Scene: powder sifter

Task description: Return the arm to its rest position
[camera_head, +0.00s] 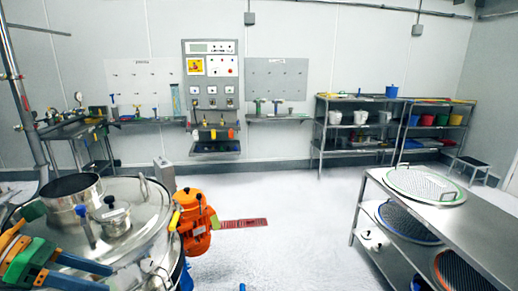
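A steel cylinder (70,192) and a small capped port (112,216) stand on the lid. An orange motor (196,222) is on the sifter's right side. My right gripper is not seen.
A steel shelf cart (440,222) with round sieve screens, one screen (424,185) on top, stands at the right. A red floor grate (244,223) lies right of the motor. The floor (295,210) between is clear. A small blue tip at the bottom edge is unclear.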

